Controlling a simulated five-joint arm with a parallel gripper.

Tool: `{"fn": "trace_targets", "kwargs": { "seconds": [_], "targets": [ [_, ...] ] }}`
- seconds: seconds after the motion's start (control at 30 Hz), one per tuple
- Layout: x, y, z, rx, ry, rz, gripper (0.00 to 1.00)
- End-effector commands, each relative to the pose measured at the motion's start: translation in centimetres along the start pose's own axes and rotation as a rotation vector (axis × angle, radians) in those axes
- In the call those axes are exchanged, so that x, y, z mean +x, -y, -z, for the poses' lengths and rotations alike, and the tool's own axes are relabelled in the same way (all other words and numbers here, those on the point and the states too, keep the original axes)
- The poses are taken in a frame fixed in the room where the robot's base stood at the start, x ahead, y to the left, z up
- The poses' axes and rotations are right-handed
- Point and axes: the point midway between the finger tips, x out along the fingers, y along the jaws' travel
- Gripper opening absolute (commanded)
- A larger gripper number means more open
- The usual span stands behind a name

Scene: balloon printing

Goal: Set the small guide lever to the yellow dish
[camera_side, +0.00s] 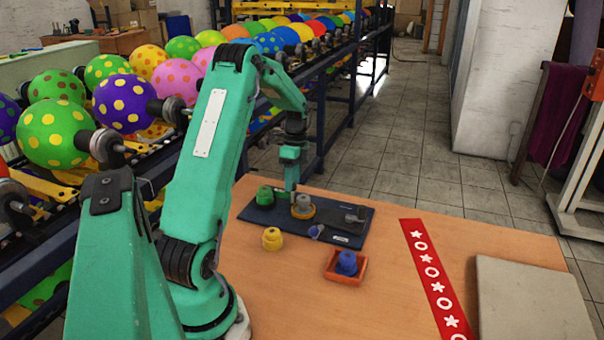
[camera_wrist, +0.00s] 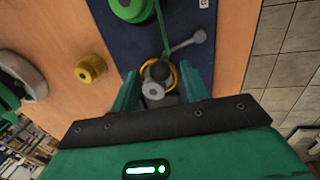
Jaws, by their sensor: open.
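A dark blue board (camera_side: 330,222) lies on the table. On it, in the side view, a grey knob-like piece (camera_side: 303,202) sits in a yellow-orange ring-shaped dish (camera_side: 303,214); a small grey lever-like part (camera_side: 355,215) stands to its right. The wrist view shows a yellow ring (camera_wrist: 174,74) around a dark and grey hub (camera_wrist: 158,72), and a grey lever (camera_wrist: 186,45) with a ball end pointing up-right. My gripper (camera_side: 291,188) points down just behind the grey piece. Its two fingers (camera_wrist: 164,88) are open on either side of the hub; contact cannot be told.
A green piece (camera_side: 265,196) stands on the board's left. A yellow piece (camera_side: 272,239) is on the table in front. A blue piece (camera_side: 346,262) sits in an orange tray (camera_side: 331,277). A red strip (camera_side: 432,270) and pale slab (camera_side: 525,300) lie right.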

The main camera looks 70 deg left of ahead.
Motion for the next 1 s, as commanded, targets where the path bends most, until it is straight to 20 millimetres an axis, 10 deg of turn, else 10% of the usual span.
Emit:
{"fn": "trace_targets", "kwargs": {
  "seconds": [0.4, 0.63, 1.0],
  "targets": [
    [0.75, -0.04, 0.00, 0.000, 0.000, 0.000, 0.46],
    [0.73, -0.04, 0.00, 0.000, 0.000, 0.000, 0.02],
    [0.68, 0.16, 0.44, -0.082, 0.002, 0.000, 0.02]
  ]
}}
